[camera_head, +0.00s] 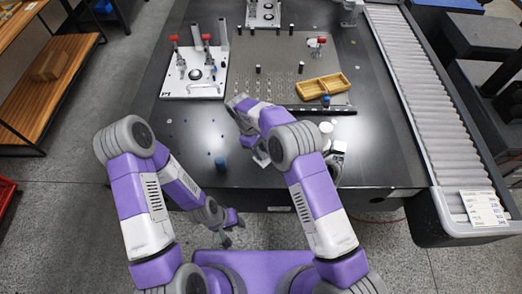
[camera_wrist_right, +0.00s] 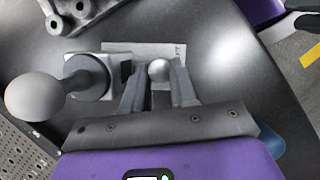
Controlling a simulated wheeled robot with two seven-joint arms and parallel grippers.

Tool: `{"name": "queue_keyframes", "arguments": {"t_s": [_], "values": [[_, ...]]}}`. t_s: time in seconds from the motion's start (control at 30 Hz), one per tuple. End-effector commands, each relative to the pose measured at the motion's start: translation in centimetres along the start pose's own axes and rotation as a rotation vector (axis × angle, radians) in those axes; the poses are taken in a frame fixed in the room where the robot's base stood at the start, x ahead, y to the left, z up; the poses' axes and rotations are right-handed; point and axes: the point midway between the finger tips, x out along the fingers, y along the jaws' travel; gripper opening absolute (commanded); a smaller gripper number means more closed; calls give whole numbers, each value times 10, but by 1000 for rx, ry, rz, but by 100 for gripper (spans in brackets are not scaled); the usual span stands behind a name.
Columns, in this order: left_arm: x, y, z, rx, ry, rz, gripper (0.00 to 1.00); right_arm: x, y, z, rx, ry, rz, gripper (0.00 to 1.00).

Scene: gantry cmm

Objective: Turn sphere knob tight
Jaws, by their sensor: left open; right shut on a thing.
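The sphere knob (camera_wrist_right: 159,70) is a small silver ball beside a grey block on the dark table. My right gripper (camera_wrist_right: 158,82) has one finger on each side of it and is shut on it. A large pale ball (camera_wrist_right: 34,97) on a stem rises from the round top of that block (camera_wrist_right: 92,80), left of the fingers; the ball also shows in the head view (camera_head: 326,127). In the head view my right arm hides the knob and the right fingertips. My left gripper (camera_head: 230,228) is open and empty, low in front of the table edge.
A blue cylinder (camera_head: 219,163) stands on the table left of my right arm. A white fixture plate (camera_head: 200,82) with red-topped clamps and a yellow tray (camera_head: 323,87) lie farther back. A roller conveyor (camera_head: 420,90) runs along the right. The table's front left is mostly clear.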

Motion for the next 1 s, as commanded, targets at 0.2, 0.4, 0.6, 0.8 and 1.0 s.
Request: {"name": "queue_keyframes", "arguments": {"t_s": [0.2,0.4,0.6,0.8,1.0], "values": [[0,0,0,0,0,0,43,1,0,0,6,-2,-2,0],[0,0,0,0,0,0,43,1,0,0,4,-2,-2,28],[0,0,0,0,0,0,43,1,0,0,4,-2,-1,38],[-1,0,0,0,0,0,43,-4,0,0,4,0,0,38],[-7,3,0,0,0,0,43,-34,1,0,3,2,1,38]]}}
